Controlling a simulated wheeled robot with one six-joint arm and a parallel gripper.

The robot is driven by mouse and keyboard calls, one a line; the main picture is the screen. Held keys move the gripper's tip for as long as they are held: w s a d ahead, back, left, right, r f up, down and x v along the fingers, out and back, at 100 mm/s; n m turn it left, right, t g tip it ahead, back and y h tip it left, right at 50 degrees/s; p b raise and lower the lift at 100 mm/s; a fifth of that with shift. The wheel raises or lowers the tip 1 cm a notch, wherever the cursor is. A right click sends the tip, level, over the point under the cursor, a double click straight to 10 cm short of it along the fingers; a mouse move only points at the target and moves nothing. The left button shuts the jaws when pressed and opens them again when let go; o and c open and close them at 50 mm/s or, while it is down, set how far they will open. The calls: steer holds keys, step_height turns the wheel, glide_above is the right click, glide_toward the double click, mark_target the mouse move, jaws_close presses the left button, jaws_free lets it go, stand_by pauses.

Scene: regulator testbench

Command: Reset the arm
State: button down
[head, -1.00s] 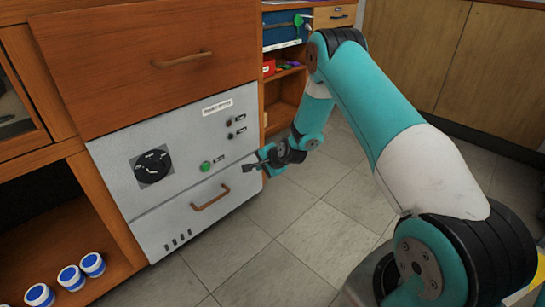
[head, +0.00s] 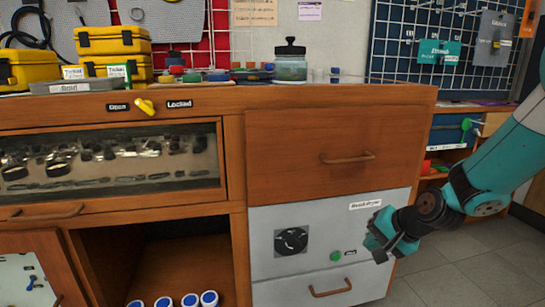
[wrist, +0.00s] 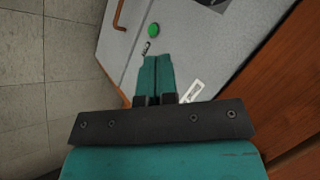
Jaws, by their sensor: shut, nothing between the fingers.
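The panel carries a black dial (head: 291,241), a green button (head: 336,256) and a white label (head: 365,204). The fingers hide part of the panel beside the button. I cannot tell whether they touch it.
A wooden drawer (head: 290,145) is above the panel, and a grey drawer with a brown handle (head: 330,290) is below. Yellow cases (head: 112,40) and a jar (head: 290,66) stand on the bench top. Tiled floor (head: 450,265) is clear at the right.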

steer(key=s+a+r+n+g+p, duration=0.25)
steer(key=s+a+r+n, duration=0.55)
steer(key=s+r, duration=0.5)
steer(key=s+r+n+g, duration=0.2)
steer(key=s+n, duration=0.1)
steer(key=s, duration=0.5)
steer(key=s+r+n+g, duration=0.1)
steer(key=s+r+n, duration=0.2)
steer(key=s, duration=0.6)
step_height(320, 180, up, 38)
steer(key=p, duration=3.8)
steer(key=shift+w+a+f+h+p, duration=0.15)
steer(key=shift+w+a+h+p, duration=0.15)
steer(key=shift+w+a+p, duration=0.15)
